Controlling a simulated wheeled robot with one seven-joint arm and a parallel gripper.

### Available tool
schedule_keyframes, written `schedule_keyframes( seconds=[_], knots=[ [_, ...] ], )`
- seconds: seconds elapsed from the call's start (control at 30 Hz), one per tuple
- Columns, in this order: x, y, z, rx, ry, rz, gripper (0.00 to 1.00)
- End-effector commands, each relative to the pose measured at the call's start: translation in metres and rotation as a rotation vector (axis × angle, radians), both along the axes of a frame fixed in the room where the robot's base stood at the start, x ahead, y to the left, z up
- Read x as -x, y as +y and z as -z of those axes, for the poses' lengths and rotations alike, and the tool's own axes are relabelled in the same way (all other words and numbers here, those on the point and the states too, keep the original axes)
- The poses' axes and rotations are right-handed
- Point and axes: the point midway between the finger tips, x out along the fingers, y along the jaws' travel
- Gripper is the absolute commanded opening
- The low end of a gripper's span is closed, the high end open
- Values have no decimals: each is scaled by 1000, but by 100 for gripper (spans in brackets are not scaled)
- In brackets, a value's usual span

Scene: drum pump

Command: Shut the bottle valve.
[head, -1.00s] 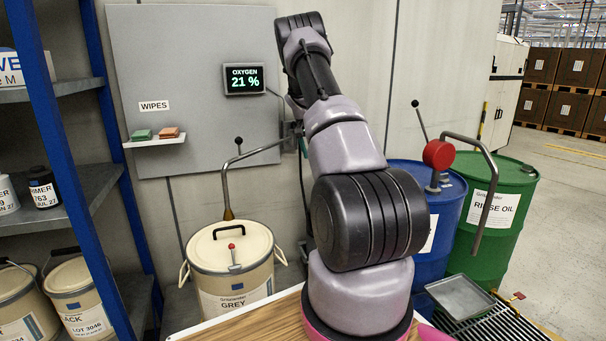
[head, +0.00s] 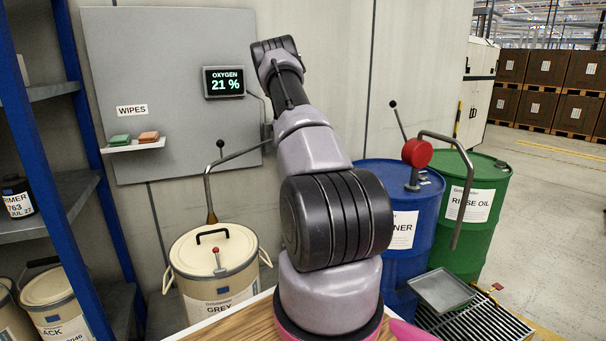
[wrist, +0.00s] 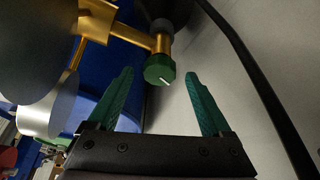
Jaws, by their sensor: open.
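In the wrist view a small round green knob (wrist: 159,69) with a white mark sits on the end of a brass valve fitting (wrist: 135,37). I take this to be the bottle valve. My gripper (wrist: 159,76) is open, with its two green ribbed fingers on either side of the knob's line, pointing toward it. The knob shows between the fingertips, and I cannot tell whether it is at fingertip depth. No contact shows. The bottle itself is not clearly seen. In the head view my arm hides the gripper and the valve.
A black hose or cable (wrist: 250,75) runs down the right of the wrist view. In the head view a cream drum (head: 214,262), a blue drum (head: 400,260) and a green drum (head: 465,240) stand around my arm. An oxygen display (head: 228,82) reads 21 %.

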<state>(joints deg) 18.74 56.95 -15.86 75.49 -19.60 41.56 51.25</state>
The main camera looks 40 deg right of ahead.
Motion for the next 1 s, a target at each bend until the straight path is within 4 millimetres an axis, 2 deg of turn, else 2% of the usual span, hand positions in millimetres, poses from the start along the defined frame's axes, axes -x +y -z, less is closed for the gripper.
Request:
schedule_keyframes(
  seconds=[0.13, 0.4, 0.47, 0.5, 0.63, 0.77, 1.0],
  knots=[
    [-1, -3, 9, 0, 0, -1, 83],
    [-1, -3, 10, 0, -1, -1, 83],
    [-1, -3, 10, -1, 0, -1, 64],
    [-1, -3, 10, -1, 0, -1, 49],
    [-1, -3, 10, -1, 1, -1, 0],
    [0, -4, 10, -2, -1, -19, 0],
    [3, -5, 10, -4, -2, -265, 0]
  ],
)
